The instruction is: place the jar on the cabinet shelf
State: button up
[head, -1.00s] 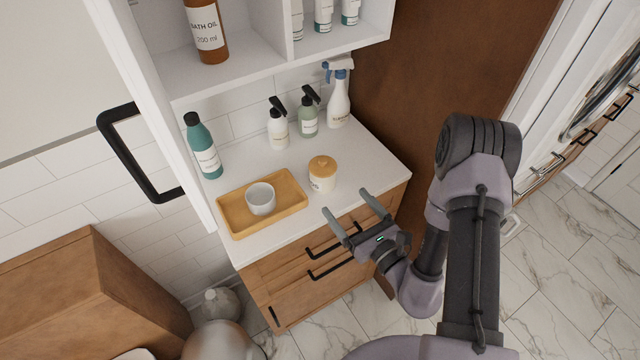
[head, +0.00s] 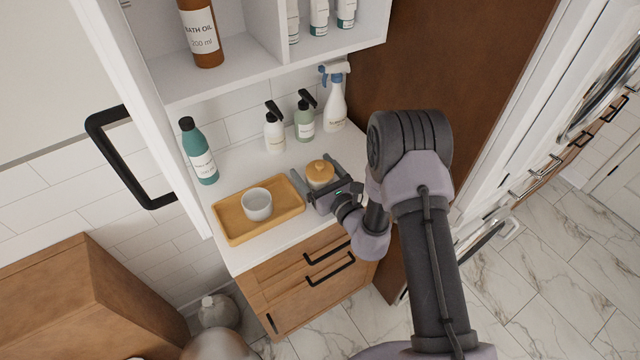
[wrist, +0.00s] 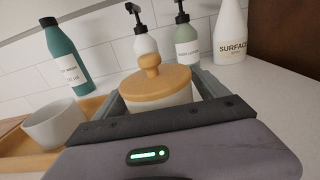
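The jar (head: 320,174) is white with a wooden lid and stands upright on the white counter. In the wrist view the jar (wrist: 158,88) sits between the two fingers, its lid knob pointing up. My gripper (head: 313,172) is open, with one finger on each side of the jar; I cannot tell whether either finger touches it. The lower body of the jar is hidden by my gripper. The white cabinet (head: 230,88) hangs above the counter, with open compartments and a shelf board.
A wooden tray (head: 231,238) with a white cup (head: 257,204) is left of the jar. A teal bottle (head: 198,151), two pump bottles (head: 274,128) (head: 305,116) and a spray bottle (head: 335,105) stand behind. A brown bath oil bottle (head: 201,34) occupies the cabinet's left compartment.

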jog(key=c, duration=1.5)
